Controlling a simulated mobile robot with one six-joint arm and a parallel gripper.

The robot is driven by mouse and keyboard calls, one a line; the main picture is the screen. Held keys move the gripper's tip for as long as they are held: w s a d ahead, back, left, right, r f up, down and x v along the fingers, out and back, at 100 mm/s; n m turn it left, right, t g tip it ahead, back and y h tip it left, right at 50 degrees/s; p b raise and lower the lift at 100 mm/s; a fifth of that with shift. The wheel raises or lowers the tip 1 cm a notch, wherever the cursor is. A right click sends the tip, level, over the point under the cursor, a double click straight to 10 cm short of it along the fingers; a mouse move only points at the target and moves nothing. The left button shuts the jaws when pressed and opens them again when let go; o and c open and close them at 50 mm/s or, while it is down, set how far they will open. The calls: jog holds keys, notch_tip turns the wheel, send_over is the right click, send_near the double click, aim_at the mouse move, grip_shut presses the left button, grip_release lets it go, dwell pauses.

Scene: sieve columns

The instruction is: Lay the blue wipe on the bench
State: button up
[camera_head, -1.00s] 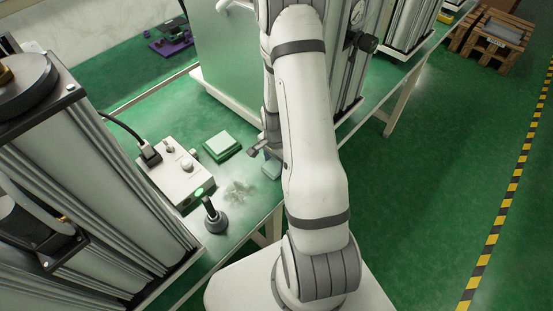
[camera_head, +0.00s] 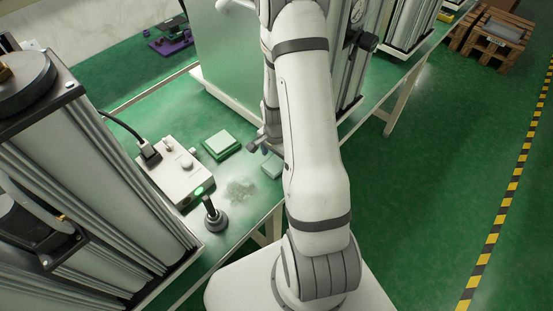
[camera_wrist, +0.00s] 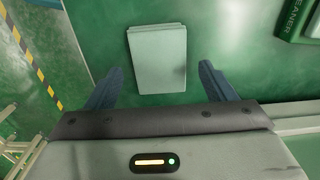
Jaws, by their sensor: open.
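The pale blue wipe (camera_head: 272,167) lies flat on the bench (camera_head: 222,238) near its front edge, partly hidden behind my arm in the head view. In the wrist view the wipe (camera_wrist: 157,55) appears as a folded rectangular stack on the green top. My gripper (camera_wrist: 159,70) is open, with one dark blue finger on each side of the wipe's near part and a gap on both sides. In the head view my gripper (camera_head: 258,144) is just above and beyond the wipe, and nothing is held.
A green box (camera_head: 221,145) with a pale top sits left of the wipe. A grey powder patch (camera_head: 239,190), a dark-based stand (camera_head: 214,217) and a white control box (camera_head: 176,172) are nearby. A large cabinet stands behind.

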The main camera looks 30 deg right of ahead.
notch_tip(320, 180, up, 10)
notch_tip(320, 180, up, 12)
jog(key=n+t, duration=0.1)
jog(key=n, duration=0.5)
send_over(276, 163)
jog(key=s+a, duration=0.4)
jog(key=a, duration=0.2)
jog(key=s+a+r+n+t, duration=0.2)
jog(key=s+a+r+n, duration=0.3)
jog(key=s+r+n, duration=0.3)
jog(key=shift+s+a+r+b, duration=0.2)
jog(key=shift+s+b, duration=0.25)
jog(key=shift+s, duration=0.55)
